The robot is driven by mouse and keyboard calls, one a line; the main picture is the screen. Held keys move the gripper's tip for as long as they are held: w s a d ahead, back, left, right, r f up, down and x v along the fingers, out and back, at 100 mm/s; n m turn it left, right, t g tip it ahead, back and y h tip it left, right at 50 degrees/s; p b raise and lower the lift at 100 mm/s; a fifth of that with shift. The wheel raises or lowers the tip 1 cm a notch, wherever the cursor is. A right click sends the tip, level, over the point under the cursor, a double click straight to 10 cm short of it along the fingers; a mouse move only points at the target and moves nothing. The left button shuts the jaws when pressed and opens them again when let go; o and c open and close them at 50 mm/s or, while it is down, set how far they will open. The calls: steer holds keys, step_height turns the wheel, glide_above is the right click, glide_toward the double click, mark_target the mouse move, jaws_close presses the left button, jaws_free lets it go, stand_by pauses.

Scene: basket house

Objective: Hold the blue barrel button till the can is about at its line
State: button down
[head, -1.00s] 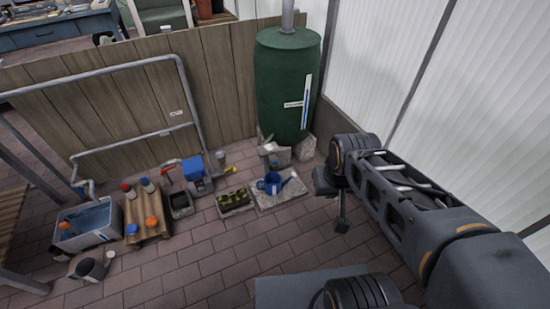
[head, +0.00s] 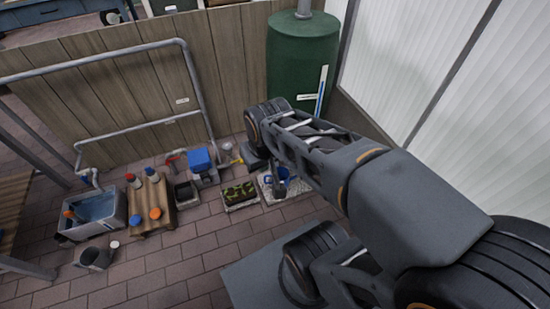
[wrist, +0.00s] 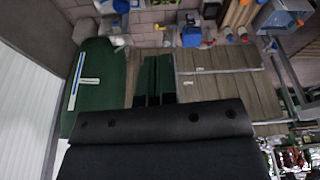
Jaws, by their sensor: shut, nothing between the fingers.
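The green barrel (head: 295,75) stands at the back by the fence, with a white-and-blue level strip (head: 321,88) on its side. It fills the left of the wrist view (wrist: 95,110). The blue can (head: 283,174) is on a pale slab at its foot, partly hidden by my arm; the can's line and fill level cannot be made out. I cannot make out a blue button on the barrel; its lower part is behind my arm. My gripper (wrist: 156,62) is shut and empty in the wrist view, right of the barrel, apart from it.
A planter tray (head: 240,194), a blue-topped box (head: 200,160) and a dark bin (head: 186,191) stand left of the can. A bottle rack (head: 151,205) and grey tub (head: 93,215) are farther left.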

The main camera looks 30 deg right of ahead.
steer(key=w+d+f+m+t+y+b, duration=0.1)
steer(key=w+d+f+m+y+b, duration=0.2)
steer(key=w+f+m+b, duration=0.5)
steer(key=w+d+f+m+t+y+b, duration=0.1)
steer(key=w+d+f+m+y, duration=0.2)
steer(key=w+f+m, duration=0.6)
steer(key=d+f+m+t+h+b, duration=0.1)
steer(key=d+f+m, duration=0.3)
steer(key=f, duration=0.7)
steer(key=w+d+f+m+t+h+b, duration=0.1)
steer(key=d+f+m+b, duration=0.2)
steer(key=d+f, duration=0.6)
steer(key=d+f+m+t+h+b, duration=0.2)
steer(key=d+f+m, duration=0.4)
steer(key=f, duration=0.9)
steer(key=shift+w+d, duration=0.35)
steer(key=shift+d, duration=0.1)
steer(key=shift+w, duration=0.1)
steer(key=w+d+b, duration=0.1)
steer(key=w+b, duration=0.1)
steer(key=w, duration=0.6)
steer(key=shift+w, duration=0.25)
